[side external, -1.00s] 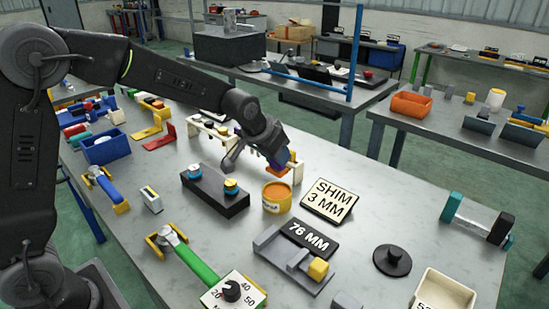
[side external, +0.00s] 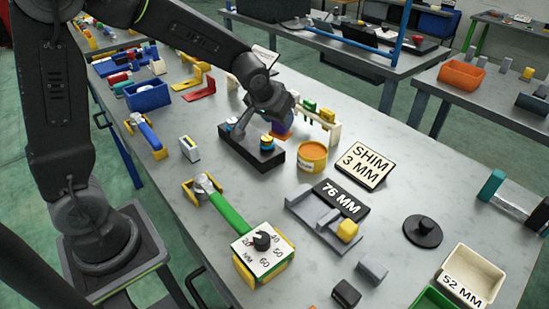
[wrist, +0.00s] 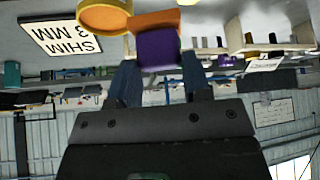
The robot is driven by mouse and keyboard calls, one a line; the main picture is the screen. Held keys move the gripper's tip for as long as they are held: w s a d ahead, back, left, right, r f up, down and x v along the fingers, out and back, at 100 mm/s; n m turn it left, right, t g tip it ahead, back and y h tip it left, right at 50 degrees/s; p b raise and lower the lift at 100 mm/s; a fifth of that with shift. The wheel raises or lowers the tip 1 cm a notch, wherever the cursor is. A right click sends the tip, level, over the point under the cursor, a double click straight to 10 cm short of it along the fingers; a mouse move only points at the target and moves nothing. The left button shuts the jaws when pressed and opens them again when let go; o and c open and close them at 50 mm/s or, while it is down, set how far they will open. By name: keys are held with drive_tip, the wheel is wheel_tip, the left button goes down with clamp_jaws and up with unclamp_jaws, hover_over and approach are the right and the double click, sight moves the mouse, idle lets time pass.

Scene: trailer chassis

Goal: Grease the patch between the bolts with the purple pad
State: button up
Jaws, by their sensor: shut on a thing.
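My gripper (side external: 266,118) is shut on the purple pad (wrist: 158,50), a purple block with an orange layer at its far end. The orange layer (side external: 282,135) shows under the gripper in the side view. The pad hangs near the right far end of the black block (side external: 247,150); I cannot tell whether it touches. A bolt with a blue and yellow head (side external: 267,143) stands on that block; the other bolt and the patch are largely hidden by my gripper. The orange tub (side external: 312,158) stands just right of the block and shows in the wrist view (wrist: 104,18).
A white rack (side external: 329,128) with green and yellow blocks stands behind the gripper. The SHIM 3 MM sign (side external: 365,165) and the 76 MM fixture (side external: 322,212) lie right and in front. A green-handled tool (side external: 228,214) lies in front of the block.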

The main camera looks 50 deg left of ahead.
drive_tip(key=shift+s+a+n, duration=0.15)
drive_tip(key=shift+a+n, duration=0.05)
drive_tip(key=shift+n, duration=0.1)
drive_tip(key=a+n+y, duration=0.1)
drive_tip(key=n, duration=0.1)
drive_tip(key=a+n+g+y, duration=0.1)
drive_tip(key=shift+s+n, duration=0.1)
drive_tip(key=shift+n, duration=0.3)
drive_tip(key=s+a+r+n+g+y, duration=0.25)
drive_tip(key=a+n+g, duration=0.4)
drive_tip(key=n, duration=0.65)
drive_tip(key=shift+g, duration=0.25)
drive_tip(key=shift+w+d+f, duration=0.1)
drive_tip(key=shift+d+f, duration=0.15)
drive_tip(key=shift+f, duration=1.55)
drive_tip(key=shift+d+f, duration=0.2)
drive_tip(key=shift+f, duration=1.55)
drive_tip(key=shift+a+f, duration=0.2)
drive_tip(key=shift+a, duration=0.55)
drive_tip(key=shift+c, duration=0.7)
drive_tip(key=shift+a, duration=1.15)
drive_tip(key=shift+d, duration=1.95)
wheel_tip(320, 180, up, 8)
